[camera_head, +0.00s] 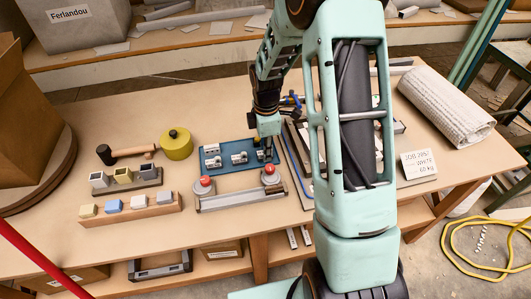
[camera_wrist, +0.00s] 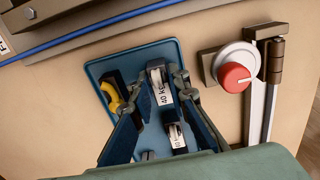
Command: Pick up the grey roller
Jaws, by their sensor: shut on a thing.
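The grey roller (camera_wrist: 156,76) is a small caster with a grey wheel and a white weight label, seen in the wrist view between my two fingers. My gripper (camera_wrist: 161,82) is shut on it, with one dark finger on each side. It appears to be at or just over the blue tray (camera_wrist: 100,68); I cannot tell whether it touches the tray. In the head view my gripper (camera_head: 267,146) reaches down at the right end of the blue tray (camera_head: 225,167) and largely hides the roller.
Another labelled roller (camera_wrist: 177,137) and a yellow-and-black piece (camera_wrist: 113,98) lie close beside my fingers. A red-topped knob (camera_head: 269,170) on a metal rail stands in front of the tray.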

